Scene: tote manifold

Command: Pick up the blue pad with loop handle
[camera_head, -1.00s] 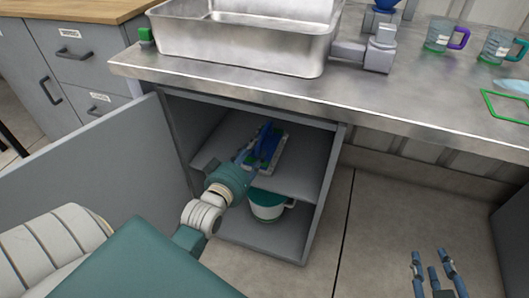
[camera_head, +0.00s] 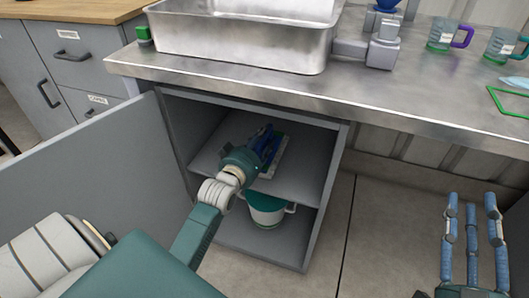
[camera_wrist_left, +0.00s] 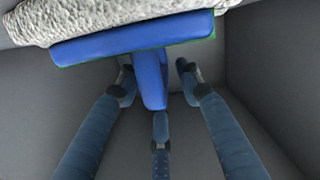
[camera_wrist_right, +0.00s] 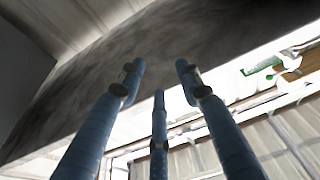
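The blue pad with loop handle (camera_head: 272,148) lies on the upper shelf of the open cabinet, partly hidden by my left gripper. In the left wrist view, the blue pad (camera_wrist_left: 110,42) has a rough whitish layer, and its blue handle reaches between my fingers. My left gripper (camera_head: 258,150) is inside the cabinet at the pad. In the left wrist view, its fingers (camera_wrist_left: 157,88) are open around the handle, with gaps visible at the sides. My right gripper (camera_head: 472,203) is open and empty, low at the right, outside the cabinet. The right wrist view shows its spread fingers (camera_wrist_left: 157,88).
The cabinet door (camera_head: 95,185) stands open at the left. A white and green pot (camera_head: 266,212) sits on the lower shelf. The counter (camera_head: 300,92) above holds a metal basin (camera_head: 240,45) and mugs (camera_head: 445,36). Floor right of the cabinet is clear.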

